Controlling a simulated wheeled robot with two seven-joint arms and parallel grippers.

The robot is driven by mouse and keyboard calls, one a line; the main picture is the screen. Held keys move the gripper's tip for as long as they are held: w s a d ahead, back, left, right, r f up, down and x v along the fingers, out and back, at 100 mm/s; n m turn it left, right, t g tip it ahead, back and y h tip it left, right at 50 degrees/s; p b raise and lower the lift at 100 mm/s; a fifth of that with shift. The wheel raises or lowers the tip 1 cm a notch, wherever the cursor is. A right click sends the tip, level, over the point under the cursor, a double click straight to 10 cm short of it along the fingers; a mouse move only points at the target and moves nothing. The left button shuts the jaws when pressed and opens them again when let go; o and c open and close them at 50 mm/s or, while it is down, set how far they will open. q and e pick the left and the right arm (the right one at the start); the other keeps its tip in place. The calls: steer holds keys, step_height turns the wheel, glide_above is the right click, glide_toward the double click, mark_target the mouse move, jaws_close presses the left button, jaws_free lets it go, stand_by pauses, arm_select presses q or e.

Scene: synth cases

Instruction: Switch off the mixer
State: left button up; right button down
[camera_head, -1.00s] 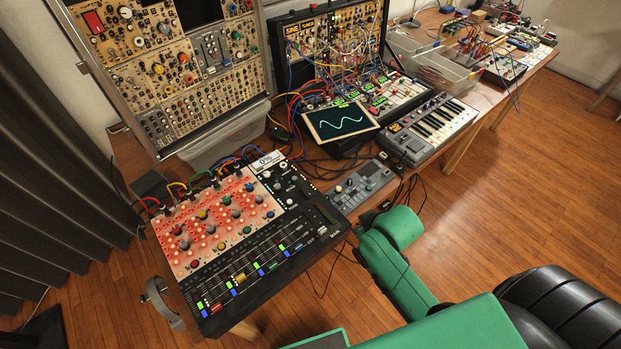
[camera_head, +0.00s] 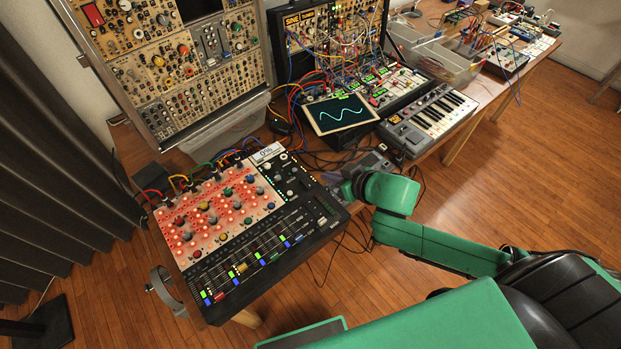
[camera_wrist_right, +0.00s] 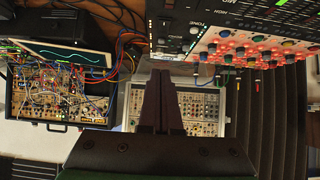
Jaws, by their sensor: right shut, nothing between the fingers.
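The mixer (camera_head: 325,222) is a dark console at the table's front left corner. Its light panel glows with several red lights and carries coloured knobs. A small lit display sits at its back edge, and rows of faders with coloured caps run along its front. In the right wrist view the mixer (camera_wrist_right: 283,13) is at the upper right. My right gripper (camera_head: 335,186) is beside the mixer's right edge, partly hidden by my green forearm. In the right wrist view the dark fingers (camera_wrist_right: 160,80) are together and empty. Whether they touch anything is unclear. My left gripper is not in view.
A tablet (camera_head: 341,113) with a wave trace, a small keyboard synth (camera_head: 428,123) and a small grey device (camera_head: 371,163) are near my right arm. Tall modular racks (camera_head: 190,70) stand behind the mixer. Cables lie between them. Floor is clear at the right.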

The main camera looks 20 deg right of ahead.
glide_above(307, 181)
steer(key=s, duration=0.2)
steer(key=f, duration=0.5)
steer(key=shift+s+d+f+p, duration=0.1)
steer(key=shift+d+p, duration=0.25)
steer(key=shift+d, duration=0.05)
steer(key=f, duration=0.3)
steer(key=shift+w+a, duration=0.1)
steer(key=shift+w, duration=0.2)
steer(key=shift+f, duration=0.7)
steer(key=shift+f, duration=0.25)
steer(key=shift+w+a, duration=0.1)
steer(key=shift+w, duration=0.05)
steer(key=shift+w+a+r, duration=0.25)
steer(key=shift+w, duration=0.4)
